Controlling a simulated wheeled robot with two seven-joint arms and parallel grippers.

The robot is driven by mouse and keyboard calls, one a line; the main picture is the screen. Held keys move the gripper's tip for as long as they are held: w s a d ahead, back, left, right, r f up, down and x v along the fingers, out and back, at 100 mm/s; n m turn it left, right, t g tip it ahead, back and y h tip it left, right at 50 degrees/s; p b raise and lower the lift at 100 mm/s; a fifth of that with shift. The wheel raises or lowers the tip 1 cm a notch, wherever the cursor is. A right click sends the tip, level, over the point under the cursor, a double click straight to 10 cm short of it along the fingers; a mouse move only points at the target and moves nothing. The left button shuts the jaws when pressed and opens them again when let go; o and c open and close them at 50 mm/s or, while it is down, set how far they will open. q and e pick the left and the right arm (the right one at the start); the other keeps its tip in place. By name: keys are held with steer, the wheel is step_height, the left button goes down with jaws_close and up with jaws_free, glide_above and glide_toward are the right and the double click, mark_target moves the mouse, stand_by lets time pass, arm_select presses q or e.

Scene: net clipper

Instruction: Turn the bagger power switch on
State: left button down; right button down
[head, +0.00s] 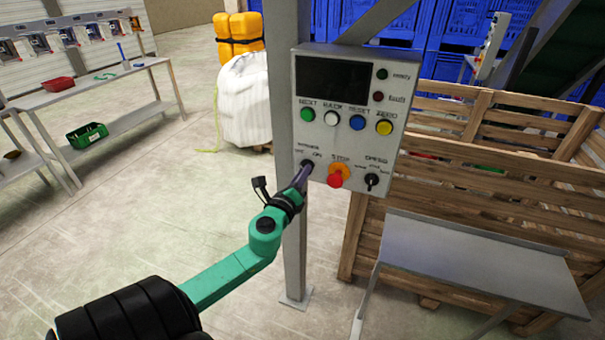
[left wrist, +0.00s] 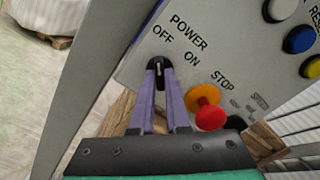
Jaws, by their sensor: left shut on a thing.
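The control panel (head: 345,110) is a grey box on a post in the head view. The black power switch (left wrist: 159,72) is at its lower left, under the OFF and ON labels. In the left wrist view the switch's pale mark points roughly toward OFF. My left gripper (head: 305,168) reaches up to the switch from below left. In the left wrist view its two purple fingers (left wrist: 160,68) are closed on the sides of the switch knob. In the head view the fingers mostly hide the switch. My right gripper is not in view.
A red stop button (left wrist: 210,116) on a yellow base sits just right of the switch. Another black selector (head: 372,180) is farther right. The grey post (head: 294,250) stands beneath the panel. A grey table (head: 480,262) and wooden crates (head: 480,180) are at right.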

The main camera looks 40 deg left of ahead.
arm_select(q)
steer(key=shift+r, duration=0.1)
steer(key=shift+a+r+m+p, duration=0.1)
steer(key=shift+m+p, duration=4.35)
steer(key=shift+m, duration=4.35)
steer(key=c, duration=0.9)
jaws_free()
